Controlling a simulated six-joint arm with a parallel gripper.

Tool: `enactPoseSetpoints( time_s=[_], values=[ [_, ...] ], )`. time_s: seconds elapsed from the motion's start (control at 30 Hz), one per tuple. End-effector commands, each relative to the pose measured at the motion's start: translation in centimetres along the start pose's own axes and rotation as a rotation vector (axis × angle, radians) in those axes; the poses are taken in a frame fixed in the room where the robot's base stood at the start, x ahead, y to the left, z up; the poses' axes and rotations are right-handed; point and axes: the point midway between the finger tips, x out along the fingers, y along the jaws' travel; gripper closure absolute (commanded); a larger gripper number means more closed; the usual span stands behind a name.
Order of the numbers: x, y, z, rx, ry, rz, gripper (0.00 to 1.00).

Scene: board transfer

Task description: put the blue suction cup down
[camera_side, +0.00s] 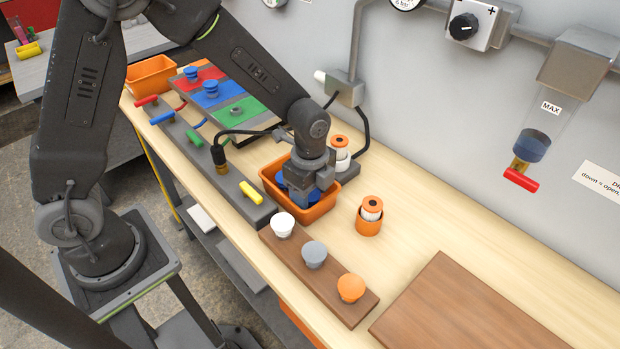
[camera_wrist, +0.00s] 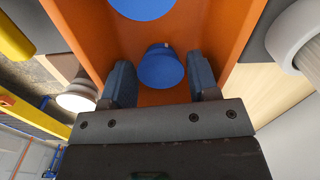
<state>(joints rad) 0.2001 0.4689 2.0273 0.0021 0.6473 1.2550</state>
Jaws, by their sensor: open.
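A blue suction cup (camera_wrist: 164,70) stands in the orange bin (camera_wrist: 228,28), between my fingers, with a gap showing on each side of it. My gripper (camera_wrist: 159,64) is open and points down into the bin, which also shows in the side view (camera_side: 319,213). In the side view my gripper (camera_side: 298,190) hides most of the bin's inside. A second round blue thing (camera_wrist: 146,6) lies in the bin at the top edge of the wrist view, partly cut off.
A brown strip (camera_side: 318,285) with white (camera_side: 283,224), grey (camera_side: 314,254) and orange (camera_side: 350,287) cups stands in front of the bin. An orange holder (camera_side: 368,226) is right of it. Coloured panels (camera_side: 240,112) and a dark valve bar (camera_side: 205,158) lie left. A brown board (camera_side: 465,310) is clear.

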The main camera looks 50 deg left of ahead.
Motion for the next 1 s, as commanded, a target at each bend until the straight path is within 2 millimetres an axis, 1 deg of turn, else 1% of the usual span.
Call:
enactPoseSetpoints(
  time_s=[0.17, 0.4, 0.53, 0.7, 0.87, 0.93, 1.0],
  values=[
    [-2.6, -0.1, -0.1, 0.0, 0.002, -0.007, 0.45],
    [-7.7, -0.1, 0.0, 0.0, 0.002, -0.007, 0.45],
    [-10.0, -0.1, 0.0, 0.0, 0.002, -0.005, 0.45],
    [-11.7, -0.1, 0.0, 0.0, 0.001, -0.003, 0.45],
    [-12.1, 0.0, 0.0, -0.002, 0.001, -0.002, 0.45],
    [-12.5, 0.2, 0.2, -0.023, 0.004, -0.01, 0.45],
    [-13.4, 0.7, 0.7, -0.08, 0.011, -0.03, 0.45]
  ],
)
